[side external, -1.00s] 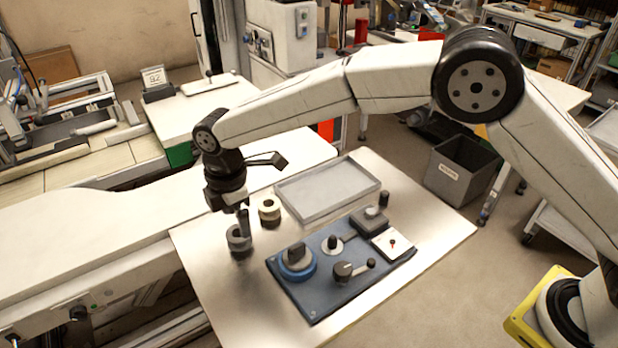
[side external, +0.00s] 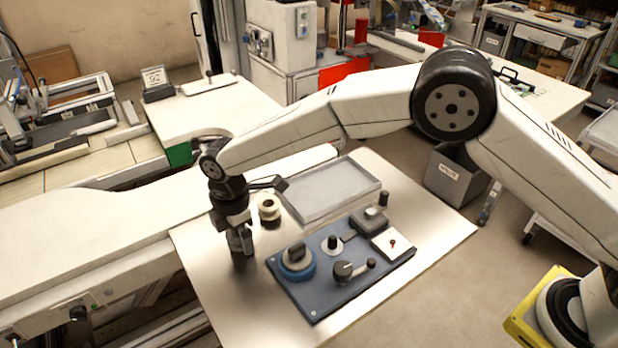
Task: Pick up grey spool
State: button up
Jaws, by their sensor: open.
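The grey spool (side external: 238,250) stands on the light tabletop near its left edge, left of the blue-grey panel. It is mostly hidden by my gripper (side external: 241,240). My gripper is open and points down, with its fingers low at the spool. I cannot tell whether the fingers touch it or how they sit around it. A cream-coloured spool (side external: 269,208) stands behind and to the right, apart from the gripper.
A small dark cylinder (side external: 384,199) stands right of the tray. The table's front left is bare.

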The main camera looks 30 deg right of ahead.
jog(key=c, duration=1)
jog(key=shift+r, duration=0.15)
jog(key=shift+r, duration=0.5)
notch_tip(320, 180, up, 2)
jog(key=shift+s+d+r, duration=1.1)
jog(key=shift+s+r, duration=0.5)
jog(key=shift+s, duration=0.45)
jog(key=shift+s+d+r, duration=1.1)
jog(key=shift+s+r, duration=0.55)
jog(key=shift+s, duration=0.45)
jog(key=shift+s+d+r, duration=1.1)
jog(key=shift+s+r, duration=0.5)
jog(key=shift+s, duration=0.45)
